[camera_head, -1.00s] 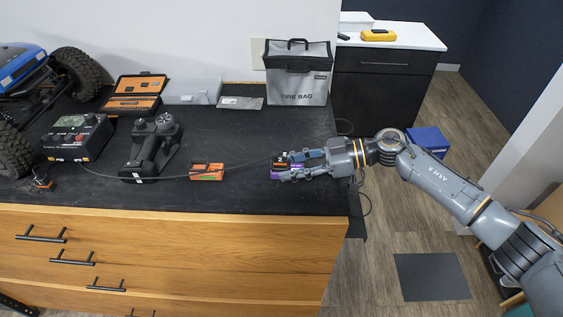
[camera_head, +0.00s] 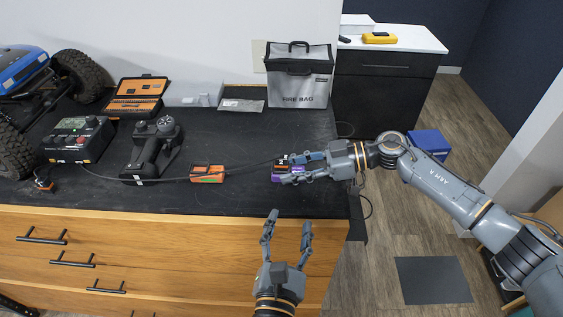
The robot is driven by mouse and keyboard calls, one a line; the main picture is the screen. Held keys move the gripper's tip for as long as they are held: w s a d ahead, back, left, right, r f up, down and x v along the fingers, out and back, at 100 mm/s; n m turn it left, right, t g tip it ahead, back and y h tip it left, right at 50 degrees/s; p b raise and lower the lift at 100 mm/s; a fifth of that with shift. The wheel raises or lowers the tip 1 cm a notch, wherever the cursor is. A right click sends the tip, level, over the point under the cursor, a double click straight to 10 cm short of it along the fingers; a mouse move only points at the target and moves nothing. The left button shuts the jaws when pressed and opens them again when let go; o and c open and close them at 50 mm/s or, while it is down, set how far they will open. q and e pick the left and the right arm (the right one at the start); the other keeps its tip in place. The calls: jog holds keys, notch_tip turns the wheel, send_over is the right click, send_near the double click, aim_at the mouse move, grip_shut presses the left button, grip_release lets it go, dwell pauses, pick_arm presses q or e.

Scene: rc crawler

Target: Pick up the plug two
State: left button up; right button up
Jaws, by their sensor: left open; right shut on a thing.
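A purple block (camera_head: 276,178) with a dark top lies near the right end of the black worktop. My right gripper (camera_head: 292,168) is shut at it, its fingers covering much of it; which part they clasp is partly hidden. An orange block (camera_head: 207,174) with a dark label lies to its left. A dark cable (camera_head: 235,169) runs between the two blocks. A small orange plug (camera_head: 43,185) sits at the front left by the charger. I cannot tell which piece is plug two. My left gripper (camera_head: 289,220) is open and empty, pointing up in front of the drawers.
A charger (camera_head: 77,139), a black controller (camera_head: 152,150), an orange tool case (camera_head: 135,97) and a vehicle (camera_head: 25,75) stand at left. A fire bag (camera_head: 299,80) stands at the back right. The worktop (camera_head: 225,140) behind the blocks is clear.

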pick_arm(q)
notch_tip(320, 180, up, 4)
jog(key=w+a+n+y, duration=0.2)
jog(key=a+n, duration=0.1)
jog(key=n, duration=0.2)
send_near(281, 160)
jog(key=w, duration=0.2)
jog(key=shift+w+a+f, duration=0.3)
jog(key=shift+w+f, duration=0.05)
jog(key=shift+w, duration=0.05)
jog(key=shift+w+d+r, duration=0.1)
jog(key=shift+w+d, duration=0.1)
jog(key=shift+w, duration=1.3)
jog(key=shift+w+d+r, duration=0.1)
jog(key=shift+w+d, duration=0.05)
jog(key=shift+w, duration=1.35)
jog(key=shift+s, duration=0.1)
jog(key=c, duration=0.9)
